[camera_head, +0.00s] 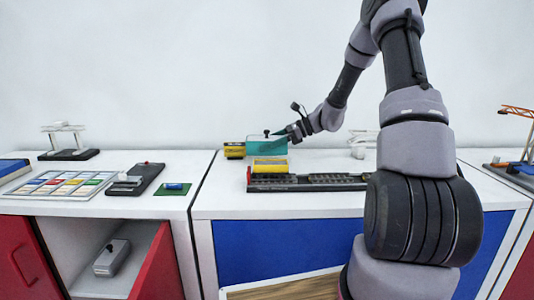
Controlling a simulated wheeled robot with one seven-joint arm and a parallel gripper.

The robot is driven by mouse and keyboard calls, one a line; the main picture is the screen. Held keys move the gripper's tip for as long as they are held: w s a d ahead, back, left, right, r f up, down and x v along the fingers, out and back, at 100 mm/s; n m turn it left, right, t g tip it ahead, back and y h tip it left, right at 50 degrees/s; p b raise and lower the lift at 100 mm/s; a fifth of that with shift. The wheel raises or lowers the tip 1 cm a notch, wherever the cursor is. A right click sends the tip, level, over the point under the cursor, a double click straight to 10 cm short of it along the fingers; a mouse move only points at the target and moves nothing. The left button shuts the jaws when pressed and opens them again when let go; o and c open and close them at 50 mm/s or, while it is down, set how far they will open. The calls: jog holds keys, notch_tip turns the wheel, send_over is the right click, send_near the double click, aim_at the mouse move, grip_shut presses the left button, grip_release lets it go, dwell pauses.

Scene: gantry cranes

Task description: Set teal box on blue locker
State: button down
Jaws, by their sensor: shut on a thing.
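The teal box (257,147) has a small dark knob on top and is near the back left of the white top of the blue locker (285,245). My gripper (284,135) reaches in from the right and is shut on the teal box. I cannot tell whether the box touches the white top or is held a little above it. A yellow block in front hides its lower part.
A yellow block (270,166) and a long dark tray (305,183) lie in front of the teal box. Another yellow piece (234,150) is just left of it. On the left counter are a tray of coloured tiles (60,186) and a dark device (135,179). A red door (160,265) stands open below.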

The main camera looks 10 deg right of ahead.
aim_at(267, 152)
jog(key=shift+f, duration=1.55)
jog(key=shift+f, duration=0.15)
grip_release()
